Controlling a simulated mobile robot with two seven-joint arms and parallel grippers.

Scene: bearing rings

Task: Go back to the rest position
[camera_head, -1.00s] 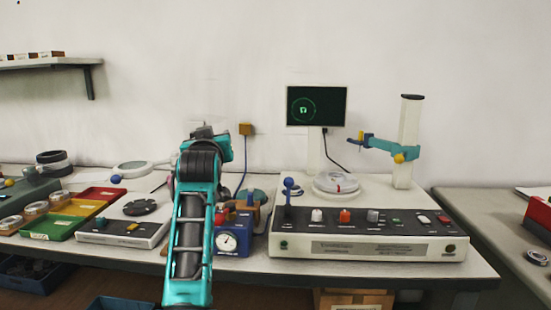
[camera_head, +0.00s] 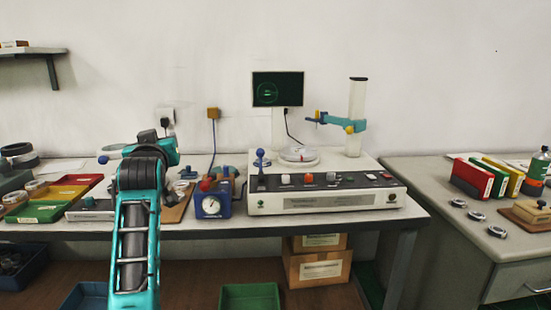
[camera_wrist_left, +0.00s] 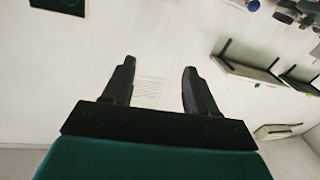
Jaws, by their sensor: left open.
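My left arm (camera_head: 137,215) rises from the bottom of the head view in front of the workbench. Its gripper is hidden behind the arm's own links there. In the left wrist view my left gripper (camera_wrist_left: 157,82) is open and empty, its two black fingers apart against the pale wall. My right gripper is in neither current view.
The bench holds a measuring machine (camera_head: 325,199), a dial gauge block (camera_head: 211,203) and coloured trays (camera_head: 72,190). A second table (camera_head: 430,178) at right bears rings and colored holders. A green crate (camera_head: 249,297) and boxes (camera_head: 318,265) stand below.

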